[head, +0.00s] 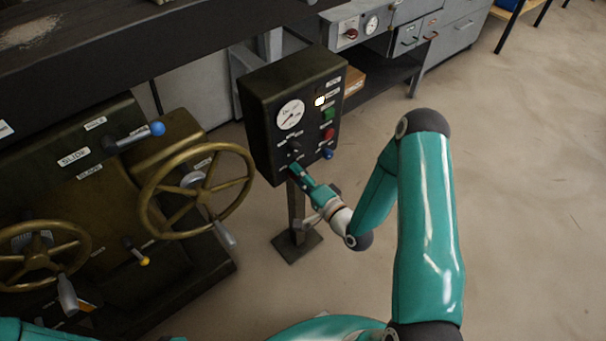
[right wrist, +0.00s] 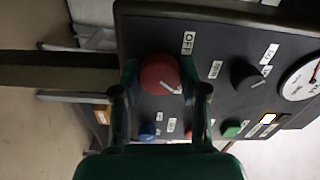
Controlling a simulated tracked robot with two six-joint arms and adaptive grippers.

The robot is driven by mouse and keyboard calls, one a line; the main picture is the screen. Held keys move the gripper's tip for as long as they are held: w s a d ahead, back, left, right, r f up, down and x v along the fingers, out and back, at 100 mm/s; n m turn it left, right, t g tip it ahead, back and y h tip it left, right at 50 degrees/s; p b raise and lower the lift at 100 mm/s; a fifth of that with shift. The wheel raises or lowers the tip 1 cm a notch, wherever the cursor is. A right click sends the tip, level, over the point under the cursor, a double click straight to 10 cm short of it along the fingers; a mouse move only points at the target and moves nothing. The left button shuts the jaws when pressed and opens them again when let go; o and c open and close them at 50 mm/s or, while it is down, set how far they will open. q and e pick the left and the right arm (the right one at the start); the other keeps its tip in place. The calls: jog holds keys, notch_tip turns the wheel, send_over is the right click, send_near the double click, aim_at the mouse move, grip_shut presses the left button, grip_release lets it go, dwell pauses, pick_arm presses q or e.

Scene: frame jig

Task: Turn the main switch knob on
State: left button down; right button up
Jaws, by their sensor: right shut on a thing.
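The control box (head: 262,108) stands on a post, its panel facing right. In the right wrist view, a round red knob (right wrist: 160,72) with a white pointer line is between my right gripper's (right wrist: 162,88) two fingers, which are shut on its sides. The pointer line lies toward the lower right of that picture. An OFF label (right wrist: 188,43) is above and right of the knob. In the head view, my right gripper (head: 294,169) is at the panel's lower left and hides the knob. My left gripper is not in view.
The panel also has a gauge (head: 290,114), a black knob (right wrist: 247,75), a lit lamp (head: 320,101), and green (head: 328,114), red (head: 329,134) and blue (head: 327,154) controls. A brass handwheel (head: 146,203) is close on the left. The floor to the right is clear.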

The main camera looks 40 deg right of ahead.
jog(key=shift+d+f+m, duration=0.1)
jog(key=shift+d+m, duration=0.1)
jog(key=shift+m, duration=0.4)
jog(key=o, duration=1.1)
jog(key=shift+o, duration=0.2)
jog(key=shift+a, duration=0.1)
jog(key=s, duration=1.2)
jog(key=shift+d, duration=0.45)
